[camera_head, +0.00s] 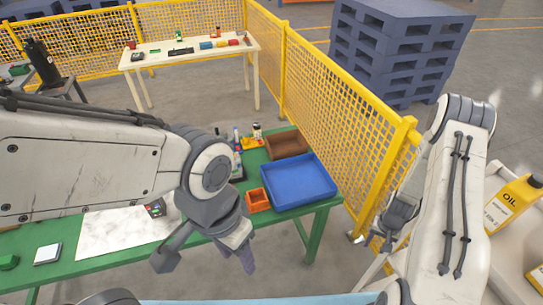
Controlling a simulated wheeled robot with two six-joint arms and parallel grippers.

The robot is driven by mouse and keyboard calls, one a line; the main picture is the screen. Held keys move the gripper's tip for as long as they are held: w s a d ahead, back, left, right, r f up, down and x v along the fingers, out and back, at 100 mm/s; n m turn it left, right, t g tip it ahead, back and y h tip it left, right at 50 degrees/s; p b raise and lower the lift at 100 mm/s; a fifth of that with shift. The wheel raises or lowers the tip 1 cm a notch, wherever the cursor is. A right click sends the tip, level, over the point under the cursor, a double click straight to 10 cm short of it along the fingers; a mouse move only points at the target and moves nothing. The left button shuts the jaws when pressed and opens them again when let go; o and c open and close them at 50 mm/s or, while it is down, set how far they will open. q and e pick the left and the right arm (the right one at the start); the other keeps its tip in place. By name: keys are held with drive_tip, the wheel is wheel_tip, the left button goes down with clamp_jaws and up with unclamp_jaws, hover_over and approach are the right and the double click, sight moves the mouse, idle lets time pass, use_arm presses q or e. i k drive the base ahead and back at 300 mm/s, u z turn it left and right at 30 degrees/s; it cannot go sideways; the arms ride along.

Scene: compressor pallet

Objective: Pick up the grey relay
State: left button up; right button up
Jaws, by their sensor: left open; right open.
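I cannot pick out the grey relay for certain. A small flat light-grey block (47,253) lies on the green table (95,257) at the far left. A small dark block with a coloured face (155,208) stands on a white marbled sheet (110,238), partly behind my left arm. My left gripper (207,262) is open and empty, with its fingers pointing down in front of the green table's near edge. My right gripper (384,240) is open at the right, beside the yellow fence and away from the table. My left arm hides much of the green table.
A blue tray (306,198), an orange bin (257,205) and a brown box (299,143) occupy the table's right end. A yellow mesh fence (335,105) runs behind and right. Yellow oil containers (510,207) stand far right. A cream table (165,60) is beyond.

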sight(236, 172)
drive_tip(key=i, duration=0.95)
drive_tip(key=z, duration=0.6)
drive_tip(key=i, duration=0.45)
drive_tip(key=u, duration=2.2)
